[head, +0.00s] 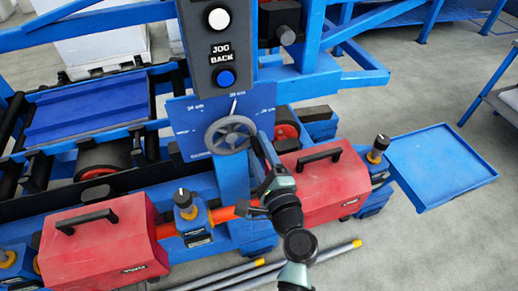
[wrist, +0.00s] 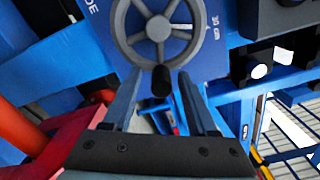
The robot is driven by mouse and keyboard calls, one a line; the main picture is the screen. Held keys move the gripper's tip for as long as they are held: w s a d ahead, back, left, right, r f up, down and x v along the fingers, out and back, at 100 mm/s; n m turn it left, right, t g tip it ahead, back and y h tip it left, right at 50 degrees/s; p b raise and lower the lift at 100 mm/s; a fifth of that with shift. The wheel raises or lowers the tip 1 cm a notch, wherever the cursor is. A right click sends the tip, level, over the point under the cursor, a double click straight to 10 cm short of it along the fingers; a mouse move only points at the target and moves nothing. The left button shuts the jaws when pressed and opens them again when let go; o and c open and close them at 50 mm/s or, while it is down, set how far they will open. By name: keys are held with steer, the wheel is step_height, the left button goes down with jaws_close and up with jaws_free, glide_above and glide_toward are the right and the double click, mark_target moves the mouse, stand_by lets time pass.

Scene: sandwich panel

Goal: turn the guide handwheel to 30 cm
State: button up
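The grey guide handwheel (head: 231,137) is mounted on a blue scale plate (head: 184,122) below the control box. A short white pointer mark (head: 233,106) stands near vertical above the wheel. My gripper (head: 262,142) is just right of the wheel. In the wrist view my gripper's fingers (wrist: 159,73) are open, either side of the knob in the picture; neither visibly touches it.
The control box (head: 220,48) with a "JOG BACK" button hangs above the wheel. Red boxes with black handles stand at left (head: 105,240) and right (head: 325,185). A blue tray (head: 440,165) is at right. Metal rods (head: 235,275) lie on the floor.

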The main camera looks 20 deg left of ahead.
steer(key=b+v, duration=0.2)
steer(key=v, duration=1.1)
steer(key=shift+w+r, duration=0.1)
